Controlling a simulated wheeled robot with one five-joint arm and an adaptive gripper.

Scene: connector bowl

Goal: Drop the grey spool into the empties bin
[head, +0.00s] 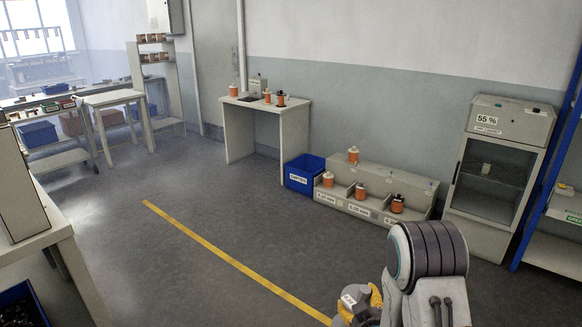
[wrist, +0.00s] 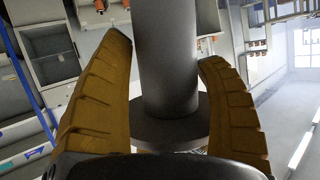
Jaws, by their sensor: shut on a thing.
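The grey spool (wrist: 168,60) fills the middle of the wrist view, with a smooth grey barrel and a round flange. My gripper (wrist: 165,52) is shut on it, with one yellow finger on each side. In the head view, my gripper (head: 375,297) is partly hidden by my arm at the bottom right, and part of the grey spool (head: 351,303) with a small white label shows beside it. The empties bin (head: 304,175) is a blue box on the floor, left of the stepped rack and well beyond my gripper. Its inside is mostly hidden.
A stepped grey rack (head: 377,211) with several orange spools stands right of the bin. A grey table (head: 264,111) with more orange spools stands behind it to the left. A dry cabinet (head: 496,165) stands at the right. Open floor with a yellow line (head: 235,263) lies left of my gripper.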

